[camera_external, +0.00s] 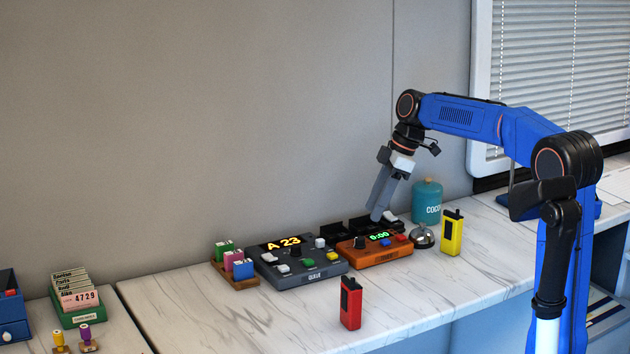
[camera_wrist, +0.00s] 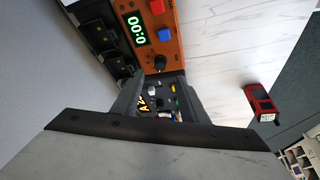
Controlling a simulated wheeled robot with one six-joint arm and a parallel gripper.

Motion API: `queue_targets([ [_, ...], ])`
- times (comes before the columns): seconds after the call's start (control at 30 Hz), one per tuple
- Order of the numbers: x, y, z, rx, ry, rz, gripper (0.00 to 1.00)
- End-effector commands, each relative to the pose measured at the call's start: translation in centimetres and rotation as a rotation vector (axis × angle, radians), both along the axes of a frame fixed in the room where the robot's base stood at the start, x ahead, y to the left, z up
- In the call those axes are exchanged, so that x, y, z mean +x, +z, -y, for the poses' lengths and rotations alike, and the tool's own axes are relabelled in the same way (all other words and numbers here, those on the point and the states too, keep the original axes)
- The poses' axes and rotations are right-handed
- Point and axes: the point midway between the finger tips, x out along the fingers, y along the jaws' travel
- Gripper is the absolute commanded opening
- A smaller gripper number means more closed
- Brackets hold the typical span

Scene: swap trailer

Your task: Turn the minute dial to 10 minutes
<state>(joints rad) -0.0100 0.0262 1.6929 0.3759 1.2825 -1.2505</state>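The orange timer box (camera_external: 372,258) stands on the marble counter, with a green display (camera_external: 379,236) reading 0:00. Its black dial (camera_external: 359,242) is at the left of its top; a red and a blue button sit to the right. In the wrist view the dial (camera_wrist: 159,63) is just beyond my fingertips, and the display (camera_wrist: 136,29) reads 0:00. My gripper (camera_wrist: 161,82) is open, with a gap between its fingers and nothing held. In the external view my gripper (camera_external: 376,217) points down above the back of the timer, apart from the dial. The dial's pointer mark is too small to read.
The grey queue box (camera_external: 310,273) showing A 23 is left of the timer. Black radio chargers (camera_external: 334,233) stand behind. A bell (camera_external: 423,238), a yellow radio (camera_external: 452,233) and a teal canister (camera_external: 427,200) are right. A red radio (camera_external: 350,303) stands in front.

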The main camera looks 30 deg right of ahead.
Motion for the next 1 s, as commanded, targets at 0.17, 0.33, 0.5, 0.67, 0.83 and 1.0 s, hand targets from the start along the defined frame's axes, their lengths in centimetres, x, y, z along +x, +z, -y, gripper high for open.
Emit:
queue_targets([
  [0.17, 0.4, -3.0, -1.2, 0.000, 0.001, -0.002, 0.40],
  [0.33, 0.8, -5.3, -2.1, 0.001, 0.001, -0.002, 0.40],
  [0.5, 1.1, -6.9, -2.6, 0.000, 0.000, -0.001, 0.40],
  [0.67, 1.2, -7.4, -2.8, 0.001, 0.000, 0.001, 0.40],
  [0.83, 1.2, -7.4, -2.8, 0.001, 0.000, 0.001, 0.40],
  [1.0, 1.2, -7.4, -2.8, 0.001, 0.000, 0.001, 0.18],
])
